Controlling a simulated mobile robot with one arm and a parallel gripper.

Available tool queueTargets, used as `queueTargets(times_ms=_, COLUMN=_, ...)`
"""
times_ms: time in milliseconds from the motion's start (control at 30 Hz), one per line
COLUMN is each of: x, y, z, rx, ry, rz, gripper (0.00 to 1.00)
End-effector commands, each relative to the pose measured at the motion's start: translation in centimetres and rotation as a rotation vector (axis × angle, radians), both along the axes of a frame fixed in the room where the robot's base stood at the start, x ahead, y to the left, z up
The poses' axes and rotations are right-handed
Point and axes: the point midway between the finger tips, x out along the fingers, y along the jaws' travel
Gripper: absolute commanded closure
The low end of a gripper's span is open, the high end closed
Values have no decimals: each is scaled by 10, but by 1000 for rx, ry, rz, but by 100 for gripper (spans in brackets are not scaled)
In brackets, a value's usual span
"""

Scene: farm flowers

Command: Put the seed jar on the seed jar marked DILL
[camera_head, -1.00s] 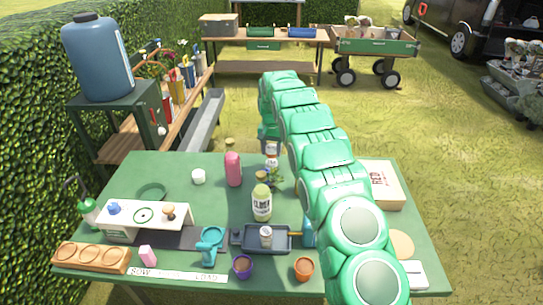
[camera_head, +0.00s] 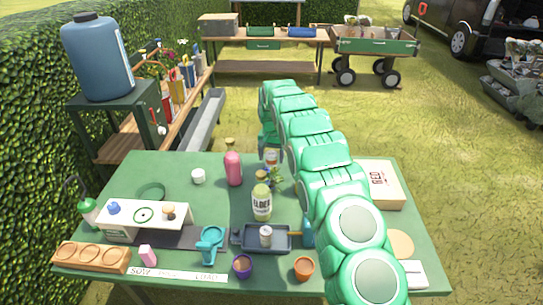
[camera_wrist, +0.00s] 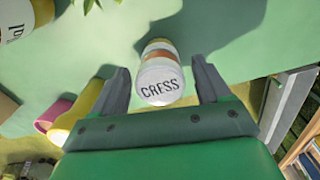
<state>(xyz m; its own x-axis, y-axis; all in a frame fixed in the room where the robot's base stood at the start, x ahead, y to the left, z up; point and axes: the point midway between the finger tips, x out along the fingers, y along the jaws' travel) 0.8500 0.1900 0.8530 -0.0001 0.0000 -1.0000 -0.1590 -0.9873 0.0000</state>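A small white jar marked CRESS, with an orange-brown band (camera_wrist: 159,77), stands on the green table between the fingers of my gripper (camera_wrist: 160,65) in the wrist view. Gaps show on both sides of it, so the gripper is open. In the head view that jar (camera_head: 271,158) shows in part at the back of the table, below my arm's end; the fingers are hard to make out there. A similar small jar (camera_head: 266,236) stands in the dark tray (camera_head: 282,247) near the front. Its label is too small to read, and I can read DILL nowhere.
A pink bottle (camera_head: 233,169) stands left of the CRESS jar. A bottle marked ELDER (camera_head: 261,203) and a leafy sprig (camera_head: 276,177) stand between the jars. A cardboard box (camera_head: 382,185) is right of my arm. Pots (camera_head: 304,268) line the front edge.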

Motion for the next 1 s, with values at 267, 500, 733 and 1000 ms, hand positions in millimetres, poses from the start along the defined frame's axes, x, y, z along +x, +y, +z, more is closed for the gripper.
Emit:
queueTargets(times_ms=267, x=0, y=0, z=2, rx=0, ry=0, rz=0, gripper=23)
queueTargets(times_ms=500, x=1, y=0, z=23, rx=1, ry=-2, rz=0, gripper=23)
queueTargets(times_ms=733, x=1, y=1, z=63, rx=1, ry=-4, rz=0, gripper=23)
queueTargets(times_ms=1000, x=1, y=1, z=110, rx=1, ry=-6, rz=1, gripper=23)
